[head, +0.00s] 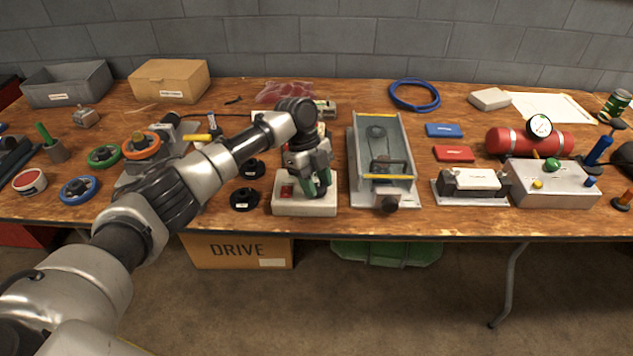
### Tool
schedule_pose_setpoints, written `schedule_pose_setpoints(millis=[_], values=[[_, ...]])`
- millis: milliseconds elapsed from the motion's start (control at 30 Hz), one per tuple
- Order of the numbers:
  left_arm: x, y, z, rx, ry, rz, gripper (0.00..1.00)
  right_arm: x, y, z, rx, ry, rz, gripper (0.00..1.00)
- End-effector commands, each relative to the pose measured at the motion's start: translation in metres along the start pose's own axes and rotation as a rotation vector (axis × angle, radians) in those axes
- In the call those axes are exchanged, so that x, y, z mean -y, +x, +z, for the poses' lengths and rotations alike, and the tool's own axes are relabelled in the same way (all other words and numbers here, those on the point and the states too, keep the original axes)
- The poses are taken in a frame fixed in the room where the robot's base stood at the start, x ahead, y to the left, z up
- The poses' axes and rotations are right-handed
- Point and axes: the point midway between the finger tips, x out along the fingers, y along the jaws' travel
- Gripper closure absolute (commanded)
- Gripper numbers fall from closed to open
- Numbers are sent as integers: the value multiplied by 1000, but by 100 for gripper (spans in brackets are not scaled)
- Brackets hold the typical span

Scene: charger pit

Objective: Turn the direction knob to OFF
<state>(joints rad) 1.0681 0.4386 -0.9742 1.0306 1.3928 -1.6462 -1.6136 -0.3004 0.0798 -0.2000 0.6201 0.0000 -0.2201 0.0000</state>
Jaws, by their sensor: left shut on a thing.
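A pale control box (305,207) sits at the front middle of the bench, with a red patch at the left of its top. My left gripper (319,188) reaches down over the right part of this box, its green-tipped fingers at the top face. It is shut on the direction knob there, which the fingers and wrist hide. The knob's pointer and any OFF mark cannot be read. My right gripper is not in view.
A clear-sided tank (409,128) stands close to the right of the box. Black round knobs (243,199) lie to its left. The bench's front edge (450,237) is close.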

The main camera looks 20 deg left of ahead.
Motion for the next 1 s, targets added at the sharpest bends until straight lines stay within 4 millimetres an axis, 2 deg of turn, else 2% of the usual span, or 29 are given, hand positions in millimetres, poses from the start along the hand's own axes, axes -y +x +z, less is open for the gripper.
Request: schedule_pose_setpoints(millis=[100, 133, 300, 567, 667, 767, 1000], values=[[1, -1, 0, 1, 0, -3, 84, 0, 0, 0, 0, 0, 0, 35], [1, -1, 0, 1, 0, -3, 59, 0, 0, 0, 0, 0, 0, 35], [0, -1, 0, 1, 0, -2, 36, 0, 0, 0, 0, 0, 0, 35], [0, -1, 0, 1, -1, -2, 36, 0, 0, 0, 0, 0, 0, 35], [0, -8, 0, 1, -1, -3, 36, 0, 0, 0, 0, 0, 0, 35], [1, -23, 0, 2, -1, -4, 36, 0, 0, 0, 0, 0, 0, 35], [1, -72, 0, 2, -2, -5, 36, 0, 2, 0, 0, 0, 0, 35]])
